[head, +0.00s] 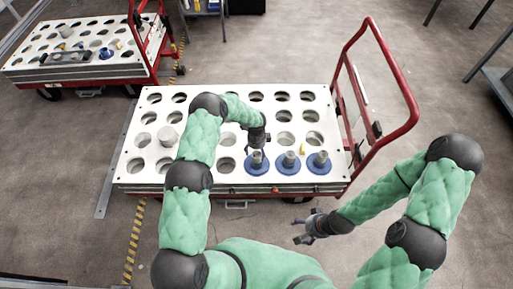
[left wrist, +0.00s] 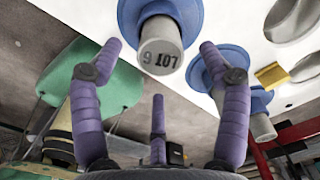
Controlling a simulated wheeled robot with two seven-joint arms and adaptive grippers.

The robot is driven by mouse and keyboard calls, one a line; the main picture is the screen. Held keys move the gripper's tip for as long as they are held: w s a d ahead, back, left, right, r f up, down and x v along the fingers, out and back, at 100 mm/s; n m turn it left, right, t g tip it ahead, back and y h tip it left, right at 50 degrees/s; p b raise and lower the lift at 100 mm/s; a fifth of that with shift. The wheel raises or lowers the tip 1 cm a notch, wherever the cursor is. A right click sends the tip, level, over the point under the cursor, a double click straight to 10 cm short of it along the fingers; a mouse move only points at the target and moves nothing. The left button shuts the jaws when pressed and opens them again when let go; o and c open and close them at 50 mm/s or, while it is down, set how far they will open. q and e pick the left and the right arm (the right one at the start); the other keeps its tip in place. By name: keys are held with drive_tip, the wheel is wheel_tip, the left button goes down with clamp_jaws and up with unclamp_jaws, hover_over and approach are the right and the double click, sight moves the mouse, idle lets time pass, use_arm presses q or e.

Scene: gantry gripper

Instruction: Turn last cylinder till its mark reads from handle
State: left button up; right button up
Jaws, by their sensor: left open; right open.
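Three grey cylinders with blue flanges stand in a row at the front right of the cart's white top: the left cylinder (head: 257,157), the middle cylinder (head: 289,159) and the right cylinder (head: 321,157). My left gripper (head: 257,141) is open just behind and above the left cylinder. The red handle (head: 392,70) rises at the cart's right end. My right gripper (head: 308,228) is open and empty in front of the cart.
The white top (head: 205,172) has rows of empty round holes. A small yellow piece (head: 302,149) lies between the middle and right cylinders. A second loaded cart (head: 75,72) stands at the far left. Floor right of the handle is clear.

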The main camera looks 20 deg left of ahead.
sight(257, 154)
use_arm(q)
drive_tip(key=shift+f+b, duration=0.7)
drive_tip(key=shift+f, duration=1.85)
clamp_jaws()
drive_tip(key=shift+w+r+b, duration=0.1)
drive_tip(key=shift+r+b, duration=0.05)
drive_tip(key=shift+b, duration=0.15)
drive_tip(key=shift+m+b, duration=0.6)
drive_tip(key=shift+m, duration=0.9)
